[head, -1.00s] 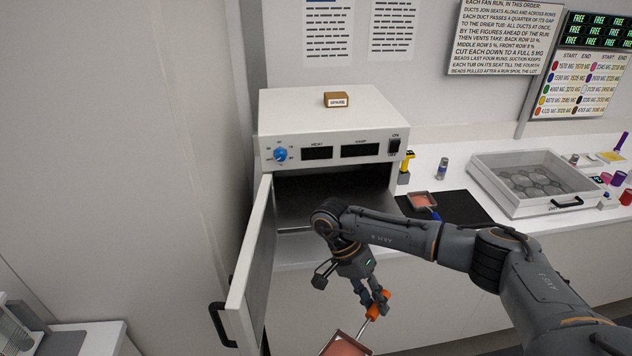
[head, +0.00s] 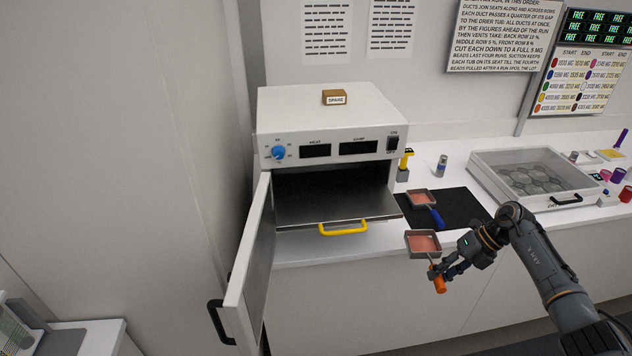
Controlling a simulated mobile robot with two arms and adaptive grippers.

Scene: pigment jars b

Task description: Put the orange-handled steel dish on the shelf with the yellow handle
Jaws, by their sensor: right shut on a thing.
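The orange-handled steel dish (head: 409,244), with reddish contents, is held level in front of the counter edge. My right gripper (head: 438,274) is shut on its orange handle (head: 439,284). The shelf (head: 300,205) with the yellow handle (head: 343,229) sticks out of the open oven to the left of the dish, and its visible top is bare. The back of the shelf is in shadow inside the oven. My left gripper is not in view.
The oven door (head: 250,275) stands open at the left. A blue-handled dish (head: 422,196) lies on a black mat (head: 462,203) right of the oven. A clear-lidded box (head: 530,180) stands farther right. A block marked SPARE (head: 334,97) sits on the oven.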

